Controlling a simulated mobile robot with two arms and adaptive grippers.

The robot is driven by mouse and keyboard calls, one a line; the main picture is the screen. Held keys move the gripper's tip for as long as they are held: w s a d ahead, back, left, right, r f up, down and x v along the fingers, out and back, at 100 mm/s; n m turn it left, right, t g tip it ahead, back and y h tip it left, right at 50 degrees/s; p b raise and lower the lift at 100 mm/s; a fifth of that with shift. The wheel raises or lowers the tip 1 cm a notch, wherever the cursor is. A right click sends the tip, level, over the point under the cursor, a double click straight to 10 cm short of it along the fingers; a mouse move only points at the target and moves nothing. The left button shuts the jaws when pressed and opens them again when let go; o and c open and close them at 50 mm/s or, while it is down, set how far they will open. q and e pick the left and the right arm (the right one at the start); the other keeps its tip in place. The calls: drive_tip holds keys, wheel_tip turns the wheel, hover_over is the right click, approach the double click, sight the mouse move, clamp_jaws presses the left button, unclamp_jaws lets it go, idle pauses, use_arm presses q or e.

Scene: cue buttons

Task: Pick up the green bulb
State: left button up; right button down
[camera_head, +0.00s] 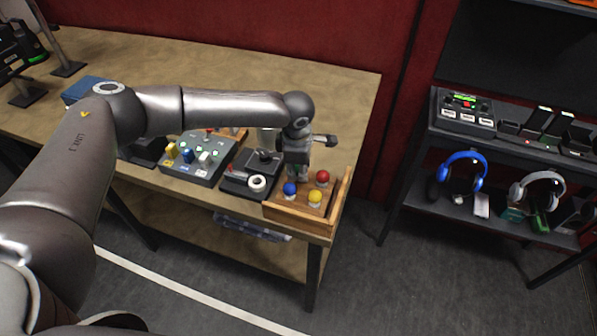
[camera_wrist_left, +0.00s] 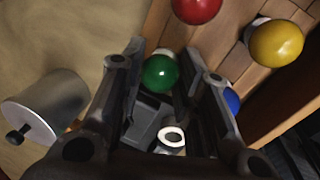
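The green bulb (camera_wrist_left: 160,72) shows in the left wrist view between the two fingers of my left gripper (camera_wrist_left: 165,48), with a pale base beside it. The fingers are spread apart, and I cannot tell whether they touch the bulb. In the head view my left gripper (camera_head: 297,165) points down over the far left part of a wooden box (camera_head: 298,214) and hides the green bulb. Red (camera_head: 322,177), yellow (camera_head: 315,197) and blue (camera_head: 290,189) bulbs stand in that box. My right gripper is not in view.
A black joystick panel (camera_head: 245,183) with a white ring stands left of the box, and a button panel (camera_head: 195,160) further left. A grey metal cylinder (camera_wrist_left: 45,107) lies left of the gripper in the wrist view. The table's right edge is close to the box.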

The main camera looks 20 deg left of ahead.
use_arm(q)
drive_tip(key=shift+c, duration=0.2)
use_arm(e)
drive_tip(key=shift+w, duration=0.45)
